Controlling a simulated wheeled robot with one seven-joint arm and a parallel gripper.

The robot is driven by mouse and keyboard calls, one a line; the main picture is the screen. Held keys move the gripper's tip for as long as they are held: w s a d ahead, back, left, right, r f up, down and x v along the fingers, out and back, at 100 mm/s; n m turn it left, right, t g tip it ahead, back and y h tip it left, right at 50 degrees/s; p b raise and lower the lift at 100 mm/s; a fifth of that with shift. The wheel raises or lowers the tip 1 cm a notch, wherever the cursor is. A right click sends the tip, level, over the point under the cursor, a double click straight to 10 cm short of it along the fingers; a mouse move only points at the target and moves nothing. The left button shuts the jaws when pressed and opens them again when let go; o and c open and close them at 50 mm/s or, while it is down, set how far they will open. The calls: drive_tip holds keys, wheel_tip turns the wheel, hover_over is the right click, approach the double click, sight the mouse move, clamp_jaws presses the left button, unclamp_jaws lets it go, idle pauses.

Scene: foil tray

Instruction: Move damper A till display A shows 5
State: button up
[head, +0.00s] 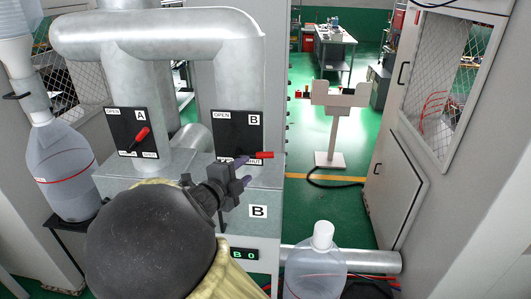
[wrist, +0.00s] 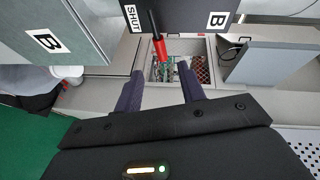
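Damper A's red-handled lever (head: 142,135) is on the black panel A (head: 122,122) on the left pipe. It slants up to the right, between the OPEN and SHUT labels. Damper B's red lever (head: 264,155) on panel B (head: 228,128) points right, roughly level. My gripper (head: 243,171) is beside panel B, away from damper A. In the wrist view my gripper (wrist: 160,70) is open, with lever B's red handle (wrist: 159,48) in front of the gap between the fingers. Display B (head: 244,254) seems to read 0. Display A is not visible; my arm covers that area.
A grey cabinet (head: 415,190) is at the right. Green floor (head: 300,205) lies open behind, with a beige stand (head: 334,125) on it.

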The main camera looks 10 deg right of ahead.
sight(264, 156)
drive_tip(key=p+x, duration=0.2)
drive_tip(key=x, duration=0.8)
drive_tip(key=shift+d+r+p, duration=0.15)
drive_tip(key=shift+d+p, duration=0.05)
drive_tip(key=shift+p, duration=0.1)
drive_tip(key=shift+w+d+f, duration=0.2)
drive_tip(key=shift+w+d, duration=0.15)
drive_tip(key=shift+w, duration=0.1)
clamp_jaws()
